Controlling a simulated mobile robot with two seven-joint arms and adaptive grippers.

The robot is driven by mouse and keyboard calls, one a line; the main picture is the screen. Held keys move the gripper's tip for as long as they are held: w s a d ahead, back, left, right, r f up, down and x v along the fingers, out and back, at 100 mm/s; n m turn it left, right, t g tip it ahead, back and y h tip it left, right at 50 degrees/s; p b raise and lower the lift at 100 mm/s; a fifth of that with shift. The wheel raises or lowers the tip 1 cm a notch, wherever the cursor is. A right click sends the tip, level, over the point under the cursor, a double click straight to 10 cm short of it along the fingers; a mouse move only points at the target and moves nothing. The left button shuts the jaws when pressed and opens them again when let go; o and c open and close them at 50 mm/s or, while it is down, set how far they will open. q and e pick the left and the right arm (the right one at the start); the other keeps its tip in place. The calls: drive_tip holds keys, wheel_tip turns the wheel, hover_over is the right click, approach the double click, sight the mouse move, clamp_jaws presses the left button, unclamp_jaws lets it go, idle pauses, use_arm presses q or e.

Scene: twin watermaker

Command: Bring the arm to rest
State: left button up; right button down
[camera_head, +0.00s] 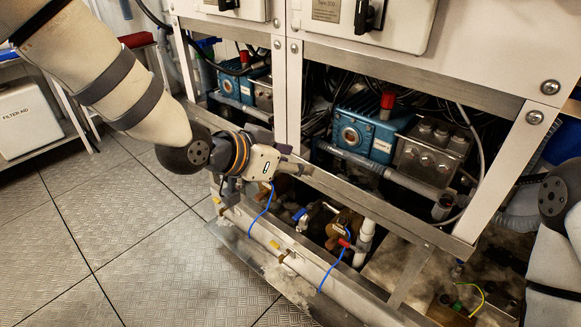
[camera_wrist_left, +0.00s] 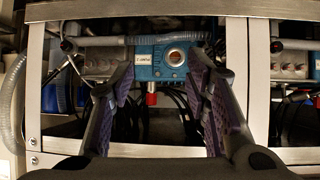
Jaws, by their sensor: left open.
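My left arm (camera_head: 90,65) reaches in from the upper left of the head view, in a white cover with grey bands. Its left gripper (camera_head: 298,162) is in front of the machine's middle frame rail. In the left wrist view the two dark, purple-padded fingers of the left gripper (camera_wrist_left: 155,78) stand wide apart with nothing between them. Beyond them is a blue pump (camera_wrist_left: 160,62) with a red cap, seen upside down. My right arm (camera_head: 555,255) shows only in part at the right edge; its gripper is out of view.
The metal frame (camera_head: 400,215) of the machine is close around the left gripper. Two blue pumps (camera_head: 362,132) sit behind it, with hoses, valves and blue cables below. A white box (camera_head: 27,118) labelled FILTER AID is at the left. The tread-plate floor (camera_head: 120,235) is clear.

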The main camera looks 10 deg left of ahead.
use_arm(q)
drive_tip(key=shift+s+a+f, duration=0.1)
drive_tip(key=shift+s+f, duration=0.1)
drive_tip(key=shift+f, duration=0.3)
drive_tip(key=shift+s+f, duration=0.15)
drive_tip(key=shift+f, duration=0.35)
